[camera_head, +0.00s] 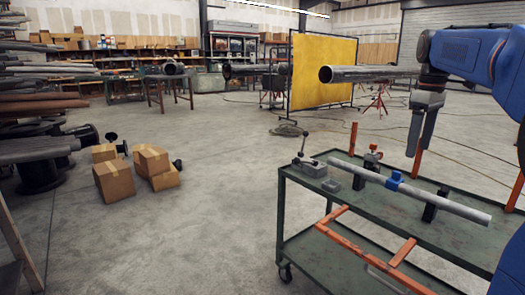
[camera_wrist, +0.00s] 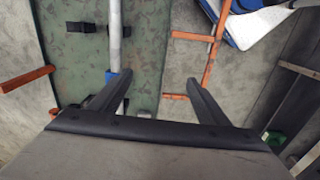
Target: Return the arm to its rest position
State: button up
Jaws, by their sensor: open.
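My gripper (camera_head: 421,150) hangs from my blue arm at the right of the head view, fingers pointing down, above the green cart (camera_head: 459,240). In the wrist view my gripper (camera_wrist: 158,77) has its two dark fingers spread apart with nothing between them. A grey pipe (camera_head: 450,204) with a blue collar (camera_head: 394,181) lies along the cart on dark supports (camera_head: 435,206). The pipe also shows in the wrist view (camera_wrist: 115,35), left of the space between the fingers. The gripper is apart from the pipe.
A grey lever fixture (camera_head: 312,167) stands at the cart's left end. Orange posts (camera_head: 353,138) rise at its edges. Cardboard boxes (camera_head: 114,180) sit on the floor at left. A yellow screen (camera_head: 322,72) stands behind. The middle floor is clear.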

jog(key=s+a+f+m+t, duration=0.1)
jog(key=s+a+f+m, duration=0.1)
jog(key=s+a+f, duration=0.45)
jog(key=s+a+f+m+t, duration=0.1)
jog(key=s+a+f+m, duration=0.2)
jog(key=s, duration=0.6)
jog(key=s+a+f+m+t, duration=0.1)
jog(key=s+a+f, duration=0.1)
jog(key=s+f, duration=0.5)
jog(key=s+a+f+m+t, duration=0.1)
jog(key=s+a+f, duration=0.2)
jog(key=s+f, duration=0.4)
jog(key=shift+a+f+t, duration=0.25)
jog(key=shift+f+t, duration=0.05)
jog(key=shift+f, duration=0.65)
